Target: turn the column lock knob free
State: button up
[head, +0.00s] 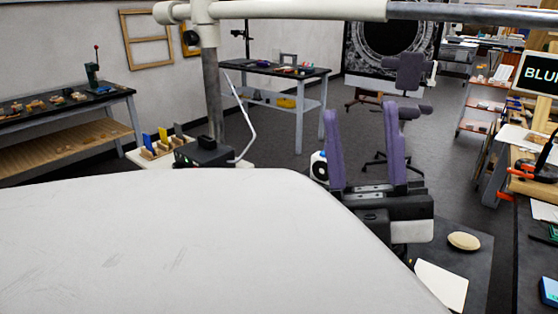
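A grey upright column (212,90) stands left of centre in the head view. A cream clamp (204,30) at its top carries a long horizontal arm (290,9). A small cream rounded part (165,13) sticks out left of the clamp; I cannot tell for sure whether it is the lock knob. My gripper (362,118) has two purple fingers pointing up, spread apart with nothing seen between them. It is right of and well below the clamp, apart from the column.
A large pale surface fills the lower left and hides what lies below. A black box (204,154) stands at the column's foot. An office chair (408,72) and a dark table (275,68) stand behind. A workbench (535,230) lines the right edge.

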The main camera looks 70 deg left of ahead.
aim_at(190, 37)
jog(key=u, duration=2.55)
jog(key=i+l+z, duration=0.1)
jog(key=i, duration=0.4)
jog(key=i+l, duration=0.3)
jog(key=i, duration=0.25)
jog(key=l+z, duration=0.05)
